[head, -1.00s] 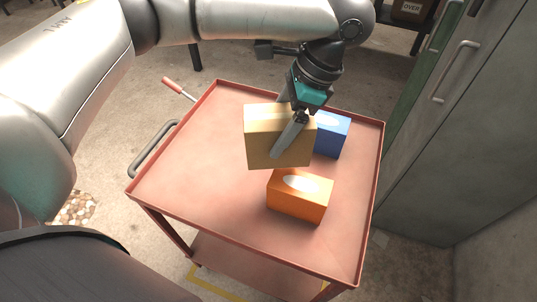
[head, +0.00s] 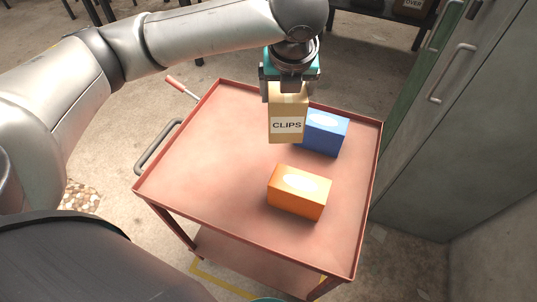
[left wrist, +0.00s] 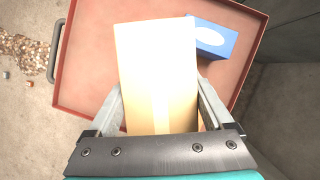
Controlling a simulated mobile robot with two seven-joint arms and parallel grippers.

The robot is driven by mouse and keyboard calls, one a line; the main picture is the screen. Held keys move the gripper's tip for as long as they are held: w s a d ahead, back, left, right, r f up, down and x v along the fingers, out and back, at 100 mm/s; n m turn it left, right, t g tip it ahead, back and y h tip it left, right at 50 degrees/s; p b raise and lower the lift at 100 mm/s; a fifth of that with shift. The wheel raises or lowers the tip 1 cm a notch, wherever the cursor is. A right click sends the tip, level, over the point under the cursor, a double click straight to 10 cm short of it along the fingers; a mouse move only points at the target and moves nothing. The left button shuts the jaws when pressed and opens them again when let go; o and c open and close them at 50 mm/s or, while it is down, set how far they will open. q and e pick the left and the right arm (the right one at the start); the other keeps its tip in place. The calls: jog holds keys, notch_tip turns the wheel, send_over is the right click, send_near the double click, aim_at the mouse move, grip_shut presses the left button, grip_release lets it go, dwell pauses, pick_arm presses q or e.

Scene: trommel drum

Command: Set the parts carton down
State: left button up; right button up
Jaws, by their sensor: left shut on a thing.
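The parts carton (head: 287,106) is a tan box with a white label reading CLIPS on its near face. My left gripper (head: 289,88) is above it, pointing down and shut on it. In the left wrist view the carton (left wrist: 157,70) fills the middle, between the two fingers of the gripper (left wrist: 160,112). The carton is over the back part of the red cart top (head: 200,160). Whether its underside touches the cart is hard to tell. My right gripper is not in view.
A blue tissue box (head: 327,134) stands just right of the carton, partly behind it in the head view. An orange tissue box (head: 299,192) stands nearer the front. The cart has a raised rim, and its left side is clear. A grey cabinet (head: 450,130) stands at right.

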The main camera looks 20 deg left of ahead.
aim_at(274, 126)
pick_arm(q)
jog(key=m, duration=0.1)
jog(key=w+a+r+m+h, duration=0.1)
jog(key=m, duration=0.2)
jog(key=shift+w+a+r+h+p, duration=0.15)
jog(key=shift+w+r+h+p, duration=0.15)
jog(key=shift+r+p, duration=0.1)
jog(key=shift+f, duration=0.15)
jog(key=shift+m, duration=0.3)
notch_tip(274, 126, down, 20)
jog(key=b, duration=0.4)
jog(key=shift+r, duration=0.2)
jog(key=o, duration=1.6)
jog(key=shift+f, duration=0.1)
jog(key=shift+c, duration=0.2)
jog(key=p+v, duration=0.1)
jog(key=v, duration=0.5)
jog(key=p+v, duration=0.1)
jog(key=v, duration=0.5)
jog(key=shift+s+a+p, duration=0.1)
jog(key=shift+p, duration=0.3)
